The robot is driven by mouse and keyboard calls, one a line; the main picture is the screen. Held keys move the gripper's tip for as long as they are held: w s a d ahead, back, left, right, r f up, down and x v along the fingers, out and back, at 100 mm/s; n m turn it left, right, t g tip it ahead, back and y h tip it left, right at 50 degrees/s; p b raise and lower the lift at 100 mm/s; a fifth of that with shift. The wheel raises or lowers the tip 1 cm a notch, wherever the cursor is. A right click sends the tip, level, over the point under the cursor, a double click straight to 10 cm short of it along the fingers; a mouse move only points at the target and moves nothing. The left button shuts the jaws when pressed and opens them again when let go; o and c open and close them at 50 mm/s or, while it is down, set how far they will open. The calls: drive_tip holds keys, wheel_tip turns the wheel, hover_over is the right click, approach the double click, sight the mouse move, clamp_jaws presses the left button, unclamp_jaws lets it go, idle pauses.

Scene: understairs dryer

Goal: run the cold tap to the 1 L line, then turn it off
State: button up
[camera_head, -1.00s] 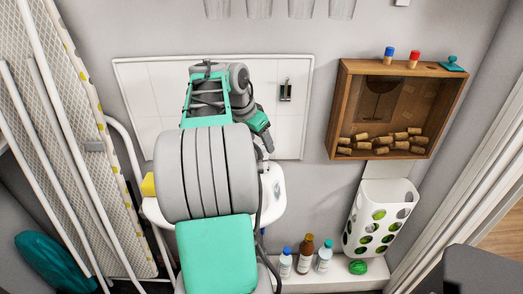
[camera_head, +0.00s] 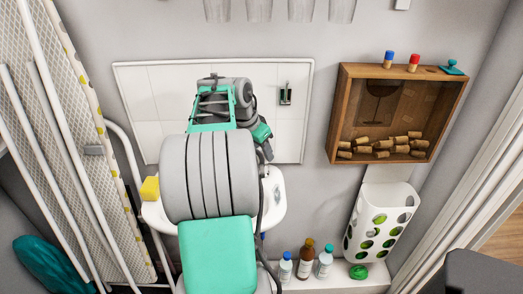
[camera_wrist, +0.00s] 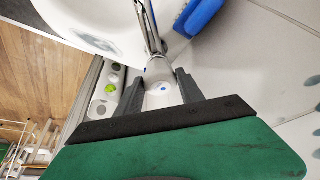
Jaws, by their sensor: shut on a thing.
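In the wrist view, the two dark fingers of my gripper (camera_wrist: 158,84) are shut on a pale tap knob with a blue dot, the cold tap (camera_wrist: 163,95). A grey metal spout or lever rises from the tap towards the top edge. The white basin (camera_wrist: 72,22) lies beyond it, with a grey-blue patch inside that I cannot identify. In the head view, the white basin (camera_head: 275,200) is mostly hidden behind my arm, and my gripper (camera_head: 267,153) is at its back right. I see no measuring line and cannot tell whether water runs.
A blue object (camera_wrist: 198,14) lies near the tap. A yellow sponge (camera_head: 150,189) sits at the basin's left. Several bottles (camera_head: 305,258) stand on the low ledge at right. A wooden cork box (camera_head: 340,120) and a white perforated holder (camera_head: 385,205) hang on the right wall.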

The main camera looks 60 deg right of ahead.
drive_tip(key=c, duration=0.4)
drive_tip(key=shift+n, duration=0.3)
drive_tip(key=n+b, duration=0.1)
drive_tip(key=n+t+b, duration=0.1)
drive_tip(key=n, duration=0.1)
drive_tip(key=shift+s+f+t, duration=0.1)
drive_tip(key=shift+s+t, duration=0.1)
drive_tip(key=shift+t, duration=0.1)
drive_tip(key=n+t, duration=0.1)
drive_tip(key=n, duration=0.2)
drive_tip(key=shift+n, duration=0.3)
drive_tip(key=shift+n+t, duration=0.6)
drive_tip(key=shift+n, duration=0.6)
drive_tip(key=o, duration=1.4)
